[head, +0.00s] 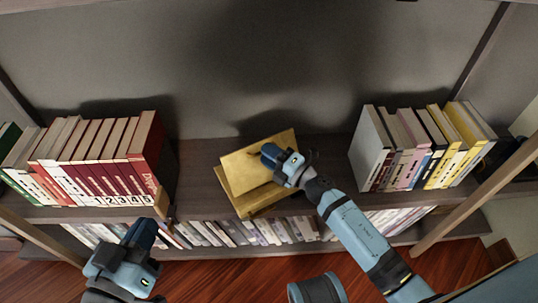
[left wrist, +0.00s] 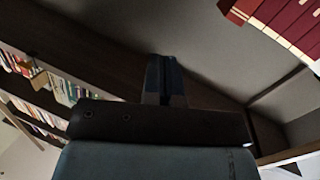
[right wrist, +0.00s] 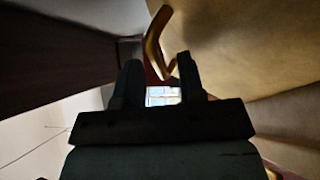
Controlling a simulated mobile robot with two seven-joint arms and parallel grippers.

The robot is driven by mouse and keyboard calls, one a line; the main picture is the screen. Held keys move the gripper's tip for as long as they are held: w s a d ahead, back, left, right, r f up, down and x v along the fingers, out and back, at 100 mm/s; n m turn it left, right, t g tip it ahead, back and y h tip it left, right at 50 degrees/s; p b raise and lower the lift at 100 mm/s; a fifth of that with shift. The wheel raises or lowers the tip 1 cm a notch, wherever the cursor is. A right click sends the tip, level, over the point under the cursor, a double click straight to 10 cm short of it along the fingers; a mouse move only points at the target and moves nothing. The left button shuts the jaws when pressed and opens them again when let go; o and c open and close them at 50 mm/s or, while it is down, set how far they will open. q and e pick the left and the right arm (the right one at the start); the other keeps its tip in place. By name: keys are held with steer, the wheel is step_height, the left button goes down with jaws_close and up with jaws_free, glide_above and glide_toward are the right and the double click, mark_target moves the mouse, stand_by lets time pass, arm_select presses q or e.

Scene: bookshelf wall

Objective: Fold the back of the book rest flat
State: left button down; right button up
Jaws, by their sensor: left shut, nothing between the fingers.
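The gold-coloured book rest (head: 236,172) stands on the middle of the shelf with its back tilted up. My right gripper (head: 268,153) is at the upper part of the back, overlapping it in the head view; contact is unclear. In the right wrist view its fingers (right wrist: 160,78) are apart. A curved gold piece (right wrist: 154,45) shows just beyond them, and a broad tan panel (right wrist: 265,45) fills the right side. My left gripper (head: 146,230) is shut and empty in front of the shelf edge, away from the rest; its closed fingers show in the left wrist view (left wrist: 163,78).
Red and white books (head: 105,160) with a wooden bookend stand left of the rest. Grey, pink and yellow books (head: 420,150) stand on the right. A lower shelf holds more books (head: 260,232). Bare shelf (head: 195,165) lies on both sides of the rest.

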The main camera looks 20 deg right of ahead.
jaws_close()
